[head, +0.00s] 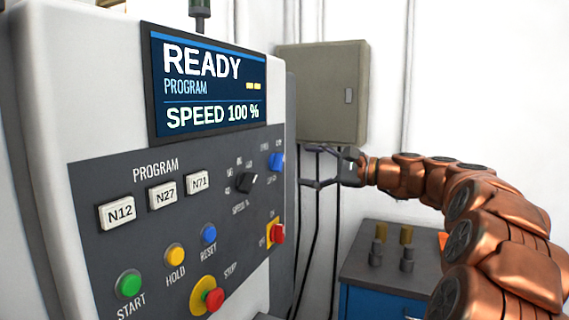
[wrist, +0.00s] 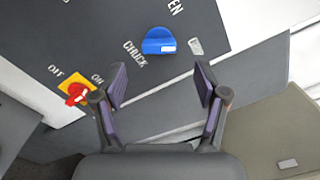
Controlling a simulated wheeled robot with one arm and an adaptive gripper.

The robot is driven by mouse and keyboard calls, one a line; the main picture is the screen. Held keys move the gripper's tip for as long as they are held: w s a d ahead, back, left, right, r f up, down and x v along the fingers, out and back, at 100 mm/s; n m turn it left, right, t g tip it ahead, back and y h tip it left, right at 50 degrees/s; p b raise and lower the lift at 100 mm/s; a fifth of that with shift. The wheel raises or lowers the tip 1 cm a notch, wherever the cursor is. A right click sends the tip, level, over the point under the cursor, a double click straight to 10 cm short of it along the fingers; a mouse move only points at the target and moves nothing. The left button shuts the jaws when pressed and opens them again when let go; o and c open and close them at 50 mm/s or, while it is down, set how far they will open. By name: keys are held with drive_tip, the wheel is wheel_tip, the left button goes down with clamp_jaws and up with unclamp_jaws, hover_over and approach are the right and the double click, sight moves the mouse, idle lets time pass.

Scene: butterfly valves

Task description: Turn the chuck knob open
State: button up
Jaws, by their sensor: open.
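The chuck knob (head: 276,161) is blue and sits at the upper right of the machine's dark control panel. In the wrist view the same blue knob (wrist: 158,41) shows beside the word CHUCK, with a small pale mark on one end. My gripper (head: 312,167) is at the panel's right edge, close to the knob. In the wrist view my gripper (wrist: 160,82) is open and empty. Its two fingers are spread apart, and the knob lies beyond the fingertips, between their lines and apart from both.
A red switch on a yellow plate (head: 277,234) sits below the knob, and a black speed knob (head: 246,182) is to its left. The screen (head: 208,82) reads READY. A grey wall box (head: 322,90) hangs behind. A cabinet (head: 385,260) with metal parts stands at the lower right.

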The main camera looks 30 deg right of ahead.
sight(282, 163)
drive_tip(key=shift+p+x, duration=0.4)
drive_tip(key=shift+x, duration=2.6)
drive_tip(key=shift+c, duration=0.4)
drive_tip(key=c, duration=1.1)
